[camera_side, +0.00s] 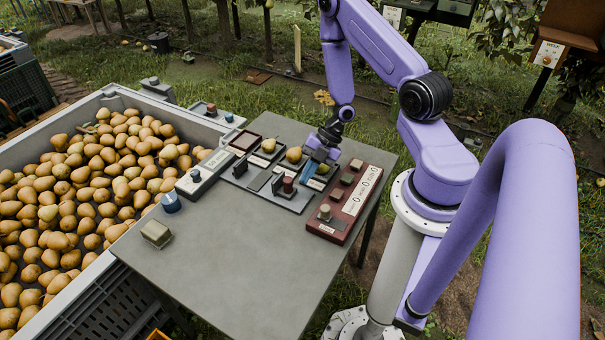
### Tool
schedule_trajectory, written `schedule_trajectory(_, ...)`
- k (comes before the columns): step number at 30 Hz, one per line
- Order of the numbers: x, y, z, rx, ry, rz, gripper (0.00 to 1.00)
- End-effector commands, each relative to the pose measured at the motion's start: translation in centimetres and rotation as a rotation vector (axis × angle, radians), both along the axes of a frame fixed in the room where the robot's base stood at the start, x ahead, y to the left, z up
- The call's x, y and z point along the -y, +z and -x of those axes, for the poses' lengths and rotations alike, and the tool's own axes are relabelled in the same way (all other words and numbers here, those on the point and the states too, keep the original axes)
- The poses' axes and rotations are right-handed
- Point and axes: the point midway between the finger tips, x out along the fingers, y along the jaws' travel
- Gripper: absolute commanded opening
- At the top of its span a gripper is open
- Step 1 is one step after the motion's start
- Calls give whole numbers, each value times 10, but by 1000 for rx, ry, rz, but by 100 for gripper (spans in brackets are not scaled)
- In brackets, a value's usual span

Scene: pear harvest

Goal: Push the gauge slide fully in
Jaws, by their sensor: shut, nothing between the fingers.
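My gripper (314,168) is shut and empty, pointing down over the right part of a dark panel (296,208) on the grey table. A block with a red knob (287,185) stands on this panel, left of and nearer the camera than my gripper. It looks like the gauge slide, but I cannot be sure, nor tell how far in it is. A pear (294,154) sits just left of my gripper and another pear (268,145) lies farther left. My fingertips are small and partly hidden, so contact is unclear.
A red-brown box (341,222) with several square buttons stands close right of my gripper. A pale labelled unit (202,172), a blue knob (171,203) and a beige block (156,233) stand left. A large pear bin (52,328) adjoins the table (235,285), whose front is clear.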

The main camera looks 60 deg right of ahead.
Motion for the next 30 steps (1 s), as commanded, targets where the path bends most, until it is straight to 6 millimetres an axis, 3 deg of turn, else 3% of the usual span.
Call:
schedule_trajectory(6, -6, 0, -11, 1, 1, 0, 0)
schedule_trajectory(17, -6, 0, -13, 0, 0, 0, 0)
schedule_trajectory(30, -6, 0, -61, 0, 0, 1, 0)
